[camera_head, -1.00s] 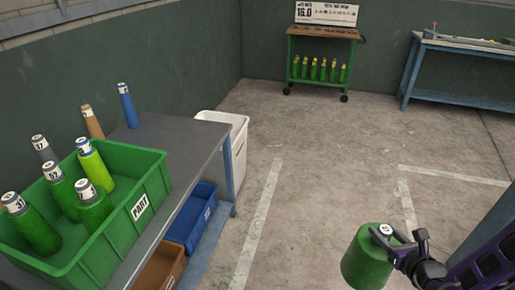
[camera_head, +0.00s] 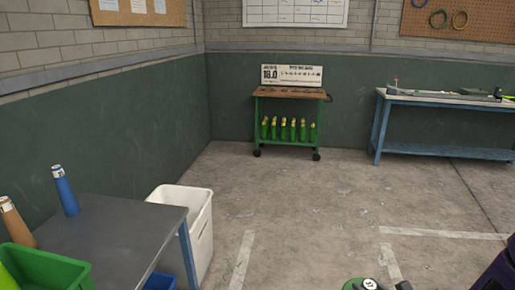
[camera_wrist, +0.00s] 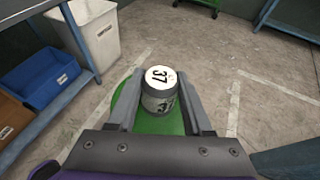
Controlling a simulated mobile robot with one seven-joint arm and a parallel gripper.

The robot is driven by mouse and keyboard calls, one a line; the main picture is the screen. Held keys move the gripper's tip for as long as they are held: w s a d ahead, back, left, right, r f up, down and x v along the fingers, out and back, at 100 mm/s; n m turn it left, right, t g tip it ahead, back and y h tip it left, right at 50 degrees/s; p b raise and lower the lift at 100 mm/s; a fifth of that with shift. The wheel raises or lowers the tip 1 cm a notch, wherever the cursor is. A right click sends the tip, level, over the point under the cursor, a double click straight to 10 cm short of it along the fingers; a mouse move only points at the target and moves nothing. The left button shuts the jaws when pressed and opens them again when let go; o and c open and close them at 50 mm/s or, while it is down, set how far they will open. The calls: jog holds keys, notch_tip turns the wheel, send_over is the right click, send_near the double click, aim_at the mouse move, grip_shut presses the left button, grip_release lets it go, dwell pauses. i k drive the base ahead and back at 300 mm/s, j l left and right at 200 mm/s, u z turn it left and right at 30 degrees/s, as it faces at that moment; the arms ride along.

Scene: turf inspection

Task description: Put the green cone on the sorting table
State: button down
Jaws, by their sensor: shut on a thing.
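My gripper (camera_wrist: 161,80) is shut on the green cone (camera_wrist: 160,102), its fingers on either side of the grey neck. The cone's white top reads 37, and its wide green body spreads below. In the head view only the cone's top (camera_head: 369,284) shows at the bottom edge. A grey table (camera_head: 115,230) stands at the left with a blue cone (camera_head: 66,190) and a brown cone (camera_head: 16,223) on it. A green cart (camera_head: 289,93) with a brown top and a sign reading 18.0 stands at the far wall. No label marks either as the sorting table.
A green bin (camera_head: 45,268) sits on the grey table, partly cut off. A white bin (camera_head: 198,215) stands beside that table. A blue workbench (camera_head: 385,120) stands at the back right. The concrete floor up to the cart is clear.

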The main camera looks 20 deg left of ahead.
aim_at(117, 240)
jog(key=i, duration=2)
jog(key=i+u, duration=0.25)
jog(key=i, duration=0.2)
jog(key=u, duration=3.05)
